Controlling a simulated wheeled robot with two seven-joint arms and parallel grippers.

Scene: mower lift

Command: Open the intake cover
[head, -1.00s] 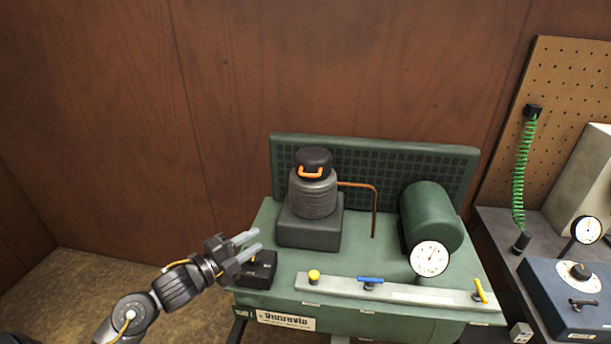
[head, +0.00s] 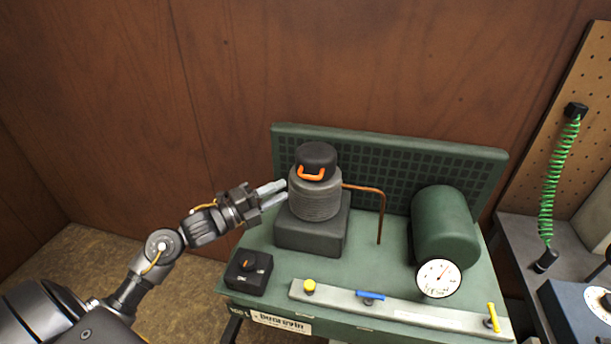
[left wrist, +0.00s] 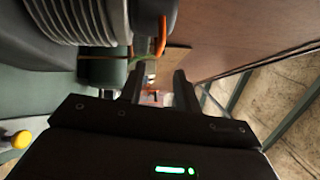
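The intake cover (head: 316,158) is a black round cap with an orange handle (head: 312,174). It sits shut on top of a grey ribbed cylinder (head: 315,200) on the green machine. My left gripper (head: 280,191) is just left of the ribbed cylinder, below the level of the handle. Its two fingers are apart with nothing between them. In the left wrist view, the fingers (left wrist: 158,88) point forward with a gap, and the orange handle (left wrist: 160,36) shows beyond them at the top, beside the black cap (left wrist: 153,12). My right gripper is in neither view.
A copper pipe (head: 381,215) runs right from the cylinder towards a green tank (head: 444,228). A rail with yellow and blue valves (head: 400,306) lines the front. Space above the cap is clear.

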